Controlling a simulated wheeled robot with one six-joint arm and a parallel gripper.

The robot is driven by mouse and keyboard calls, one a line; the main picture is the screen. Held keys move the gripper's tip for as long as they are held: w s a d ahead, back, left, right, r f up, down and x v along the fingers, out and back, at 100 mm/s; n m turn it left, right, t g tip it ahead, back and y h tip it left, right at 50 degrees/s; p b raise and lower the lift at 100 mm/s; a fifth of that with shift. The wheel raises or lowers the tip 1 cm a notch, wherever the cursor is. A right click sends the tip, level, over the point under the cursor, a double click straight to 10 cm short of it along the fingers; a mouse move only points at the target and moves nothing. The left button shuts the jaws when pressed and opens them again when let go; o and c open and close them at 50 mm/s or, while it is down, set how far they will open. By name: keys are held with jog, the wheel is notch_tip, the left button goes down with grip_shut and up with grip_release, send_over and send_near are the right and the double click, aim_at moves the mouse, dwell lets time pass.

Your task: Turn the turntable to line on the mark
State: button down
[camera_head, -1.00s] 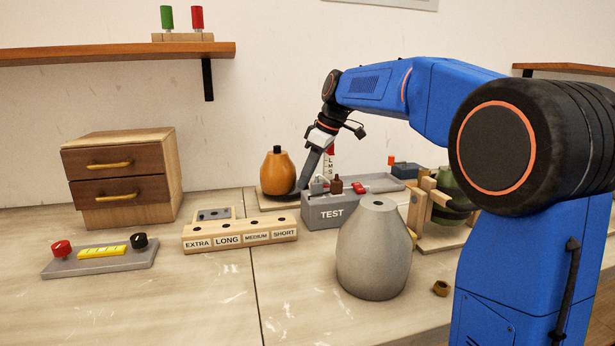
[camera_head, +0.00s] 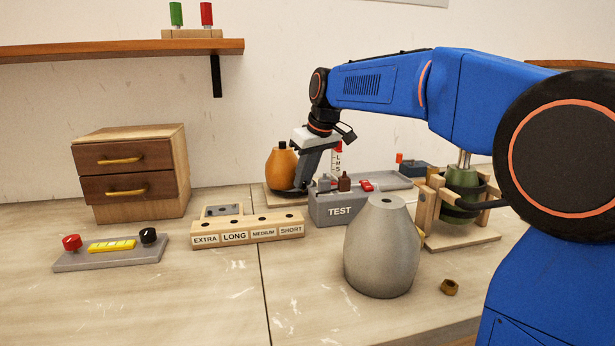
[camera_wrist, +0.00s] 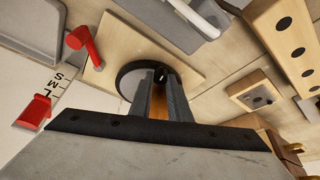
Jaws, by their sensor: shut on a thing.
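The turntable (camera_head: 279,193) is a dark disc on a wooden board, with a bulbous orange lamp body (camera_head: 279,166) upright above it. In the wrist view the disc (camera_wrist: 127,78) shows grey behind the fingertips. My gripper (camera_head: 303,187) reaches down at the lamp body's right side, its tips low near the disc. In the wrist view my gripper (camera_wrist: 161,80) is shut on a small dark part at the disc; its shape is mostly hidden. A sliver of orange shows between the fingers. A red lever (camera_wrist: 84,44) stands on the board. I cannot make out the alignment mark.
A grey TEST box (camera_head: 340,211) stands close right of the turntable, with a lettered scale (camera_head: 338,160) behind. A grey cone-shaped body (camera_head: 382,250) and a brass nut (camera_head: 450,287) are in front. A labelled wooden block (camera_head: 248,230) lies front left.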

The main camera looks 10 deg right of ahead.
jog(key=shift+s+a+m+t+h, duration=0.1)
jog(key=shift+a+m+t+h, duration=0.2)
jog(key=shift+a+m, duration=0.55)
jog(key=shift+m, duration=0.45)
jog(key=c, duration=1.7)
grip_release()
jog(key=shift+o, duration=0.2)
jog(key=shift+r, duration=0.1)
jog(key=v, duration=1.7)
jog(key=shift+s+a+r, duration=0.1)
jog(key=shift+r, duration=0.05)
